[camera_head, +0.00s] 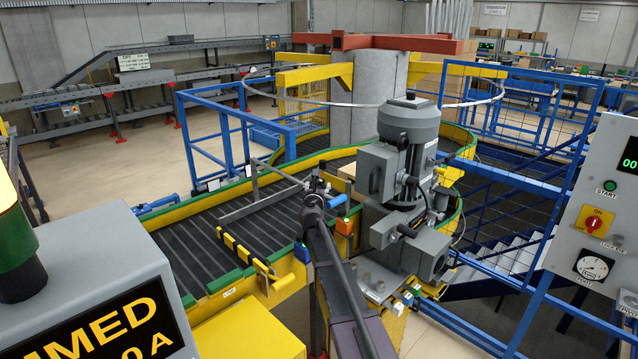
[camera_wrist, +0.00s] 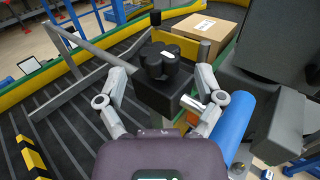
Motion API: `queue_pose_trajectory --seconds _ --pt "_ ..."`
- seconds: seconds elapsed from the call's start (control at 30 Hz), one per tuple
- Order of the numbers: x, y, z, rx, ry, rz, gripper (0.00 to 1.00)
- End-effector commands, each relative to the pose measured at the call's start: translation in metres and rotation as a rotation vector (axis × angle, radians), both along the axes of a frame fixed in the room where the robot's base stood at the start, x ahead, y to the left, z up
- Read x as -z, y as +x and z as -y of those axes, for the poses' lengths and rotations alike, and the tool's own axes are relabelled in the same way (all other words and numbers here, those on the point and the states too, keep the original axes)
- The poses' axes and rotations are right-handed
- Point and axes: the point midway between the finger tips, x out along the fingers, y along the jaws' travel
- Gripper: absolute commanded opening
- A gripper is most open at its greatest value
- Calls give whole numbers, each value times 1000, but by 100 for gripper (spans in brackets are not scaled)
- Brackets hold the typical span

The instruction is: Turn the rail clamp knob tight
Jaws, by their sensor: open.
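The rail clamp knob (camera_wrist: 160,62) is black and lobed, with a small white mark on its top. It sits on a dark clamp block (camera_wrist: 165,95) in the wrist view. My gripper (camera_wrist: 163,72) is open, with one grey finger on each side of the knob and block. I cannot tell whether either finger touches the knob. In the head view my gripper (camera_head: 315,190) reaches the clamp beside the conveyor edge, and the knob is too small and covered to make out clearly. A grey guide rail (camera_head: 262,203) runs over the belt left of the clamp; it also shows in the wrist view (camera_wrist: 85,78).
A blue cylinder (camera_wrist: 228,125) lies close to my right finger. A cardboard box (camera_wrist: 205,28) sits on the belt behind the clamp. A grey motor unit (camera_head: 405,160) stands close on the right. The black belt (camera_head: 200,245) is clear at left. A control panel (camera_head: 608,215) stands far right.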

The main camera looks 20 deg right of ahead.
Motion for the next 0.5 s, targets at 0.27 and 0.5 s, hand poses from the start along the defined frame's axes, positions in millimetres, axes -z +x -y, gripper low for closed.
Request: queue_pose_trajectory --seconds 0.27,0.5 --pt "0 26 12 2 0 0 87" --pt "0 29 14 1 0 0 87"
